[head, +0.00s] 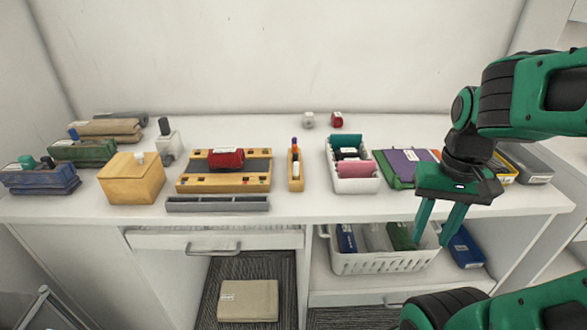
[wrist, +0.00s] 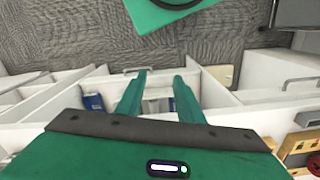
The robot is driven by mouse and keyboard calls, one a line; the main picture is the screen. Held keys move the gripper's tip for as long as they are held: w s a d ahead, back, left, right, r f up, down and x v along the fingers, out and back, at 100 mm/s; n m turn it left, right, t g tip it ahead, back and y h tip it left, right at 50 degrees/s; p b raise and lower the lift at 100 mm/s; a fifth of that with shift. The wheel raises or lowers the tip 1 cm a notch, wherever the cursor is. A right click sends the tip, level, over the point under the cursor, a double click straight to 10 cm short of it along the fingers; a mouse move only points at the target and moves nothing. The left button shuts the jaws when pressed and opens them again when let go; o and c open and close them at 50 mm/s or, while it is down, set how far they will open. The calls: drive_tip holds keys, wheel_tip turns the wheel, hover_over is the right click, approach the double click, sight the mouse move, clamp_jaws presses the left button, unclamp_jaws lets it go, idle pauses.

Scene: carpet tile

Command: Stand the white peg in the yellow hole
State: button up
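I cannot pick out a yellow hole clearly. A yellow board (head: 222,184) with dark strips and a red item (head: 226,158) on it stands right of the box. My gripper (head: 431,240) is open and empty, pointing down in front of the counter's right part, over the lower shelf's basket. Its open fingers also show in the wrist view (wrist: 160,78).
A narrow yellow holder (head: 295,178) with upright items and a white bin (head: 355,185) stand mid-counter. A grey tray (head: 217,204) lies at the front edge. Blue (head: 40,182) and green (head: 82,153) blocks are far left. A white basket (head: 380,263) sits below. The back middle is mostly clear.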

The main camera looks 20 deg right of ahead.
drive_tip(key=shift+w+a, duration=0.15)
drive_tip(key=n+t+y, duration=0.3)
drive_tip(key=n, duration=1.5)
approach(296, 166)
drive_tip(key=shift+y, duration=0.3)
drive_tip(key=x, duration=0.4)
drive_tip(key=shift+w+f, duration=0.2)
drive_tip(key=shift+w, duration=0.15)
drive_tip(key=shift+d+x, duration=0.25)
drive_tip(key=shift+x, duration=1.3)
drive_tip(key=shift+d+x, duration=0.2)
drive_tip(key=shift+x, duration=1.35)
drive_tip(key=shift+f, duration=0.1)
drive_tip(key=shift+c, duration=0.7)
clamp_jaws()
